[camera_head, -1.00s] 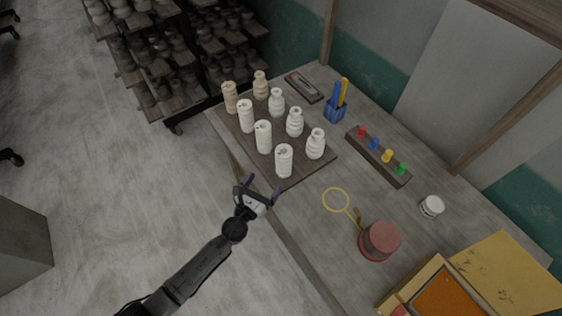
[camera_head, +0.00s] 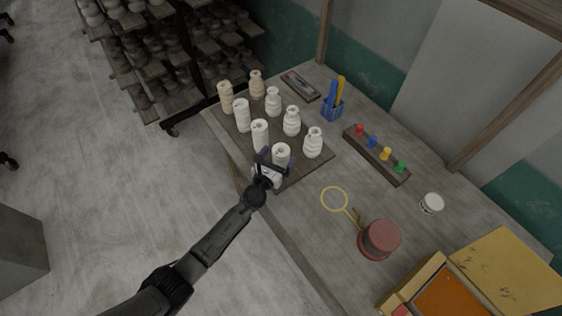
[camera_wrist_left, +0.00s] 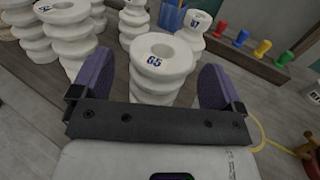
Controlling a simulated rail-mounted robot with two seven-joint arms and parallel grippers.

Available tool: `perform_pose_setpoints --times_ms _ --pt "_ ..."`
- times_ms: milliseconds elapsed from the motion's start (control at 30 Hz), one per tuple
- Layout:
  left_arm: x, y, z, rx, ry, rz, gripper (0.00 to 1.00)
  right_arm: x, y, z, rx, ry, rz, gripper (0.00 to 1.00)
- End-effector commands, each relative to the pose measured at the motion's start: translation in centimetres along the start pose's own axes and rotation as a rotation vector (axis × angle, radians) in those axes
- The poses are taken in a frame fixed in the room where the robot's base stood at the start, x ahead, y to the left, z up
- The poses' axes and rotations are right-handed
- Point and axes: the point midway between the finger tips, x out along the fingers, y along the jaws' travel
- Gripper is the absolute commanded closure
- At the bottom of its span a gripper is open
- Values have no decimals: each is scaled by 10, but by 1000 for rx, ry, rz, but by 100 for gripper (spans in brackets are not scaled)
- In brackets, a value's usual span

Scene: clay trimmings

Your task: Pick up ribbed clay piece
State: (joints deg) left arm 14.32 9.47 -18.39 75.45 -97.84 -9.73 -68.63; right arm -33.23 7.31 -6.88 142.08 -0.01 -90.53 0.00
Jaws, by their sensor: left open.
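Several white ribbed clay pieces stand upright in rows on a dark board (camera_head: 312,173). The nearest one, a white ribbed piece (camera_head: 281,151) with an open hole in its top, shows in the left wrist view as the piece marked 65 (camera_wrist_left: 160,60). My left gripper (camera_head: 274,163) is open at the front of this piece. In the left wrist view the purple fingers of my left gripper (camera_wrist_left: 156,84) stand left and right of the piece, with gaps visible. The lower part of the piece is hidden by the gripper body. My right gripper is not in view.
Another white piece (camera_head: 313,143) stands close to the right, and one (camera_head: 260,135) to the left. A peg strip (camera_head: 375,156), blue cup (camera_head: 332,111), yellow loop tool (camera_head: 334,199) and red pot (camera_head: 380,239) are on the table. The table's front middle is clear.

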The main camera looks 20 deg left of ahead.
Motion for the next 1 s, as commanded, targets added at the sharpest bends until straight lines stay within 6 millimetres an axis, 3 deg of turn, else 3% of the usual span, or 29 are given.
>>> perform_pose_setpoints --times_ms 200,500,1000 --pt "21 0 -1 0 0 -1 7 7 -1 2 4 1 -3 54" --pt "24 0 0 -1 0 0 7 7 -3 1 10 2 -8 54" --pt "24 0 0 0 0 0 54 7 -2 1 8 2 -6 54"
